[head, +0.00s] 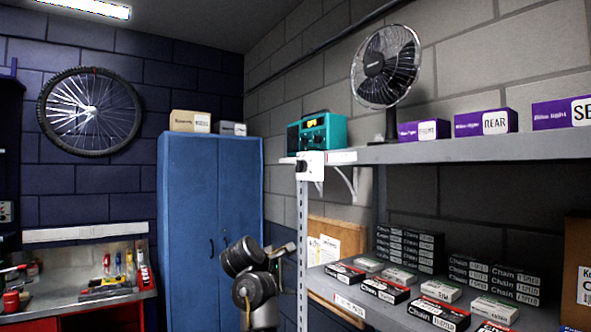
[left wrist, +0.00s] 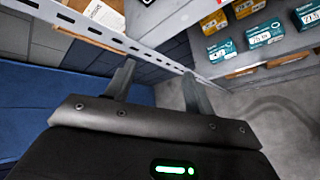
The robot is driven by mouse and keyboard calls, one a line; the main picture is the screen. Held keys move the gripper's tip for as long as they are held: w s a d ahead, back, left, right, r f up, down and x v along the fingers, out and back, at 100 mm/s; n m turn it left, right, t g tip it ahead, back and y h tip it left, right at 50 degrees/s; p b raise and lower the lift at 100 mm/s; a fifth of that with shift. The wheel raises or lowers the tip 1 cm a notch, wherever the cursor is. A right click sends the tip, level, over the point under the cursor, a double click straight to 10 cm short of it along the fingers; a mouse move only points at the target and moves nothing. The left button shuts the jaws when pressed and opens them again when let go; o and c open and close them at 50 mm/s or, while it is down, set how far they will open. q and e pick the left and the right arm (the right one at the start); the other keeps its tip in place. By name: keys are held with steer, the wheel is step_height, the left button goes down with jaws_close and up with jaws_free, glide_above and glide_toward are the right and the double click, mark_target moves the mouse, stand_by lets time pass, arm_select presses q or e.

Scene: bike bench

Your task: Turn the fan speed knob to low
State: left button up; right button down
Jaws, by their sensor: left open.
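The black desk fan (head: 387,68) stands upright on the upper shelf. A small white box with a dark knob (head: 309,166) is fixed at the left front end of that shelf; its markings and setting are too small to read. My left arm shows low in the middle of the head view, below and left of the box and apart from it. In the left wrist view my left gripper (left wrist: 160,82) is open, with nothing between its fingers. The knob does not show in that view. My right gripper is out of view.
A slotted shelf upright (head: 302,245) stands just right of my left arm. A teal radio (head: 318,134) and purple boxes (head: 486,122) sit on the upper shelf. Chain boxes (head: 439,313) fill the lower shelf. A blue cabinet (head: 208,200) stands behind.

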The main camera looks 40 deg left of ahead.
arm_select(q)
step_height(320, 180, up, 14)
steer(key=s+a+n+t+h, duration=0.1)
steer(key=a+n+t+h, duration=0.1)
steer(key=a+n+t, duration=0.15)
steer(key=n+t+h+p, duration=0.2)
steer(key=n+h+p, duration=0.2)
steer(key=n+p, duration=0.1)
glide_toward(300, 166)
steer(key=p+x, duration=0.3)
steer(key=x, duration=0.5)
steer(key=shift+w+a+f, duration=0.15)
steer(key=shift+w+f, duration=0.05)
steer(key=shift+f, duration=0.05)
steer(key=shift+m, duration=0.25)
steer(key=c, duration=1)
steer(key=shift+o, duration=0.2)
steer(key=shift+f, duration=0.1)
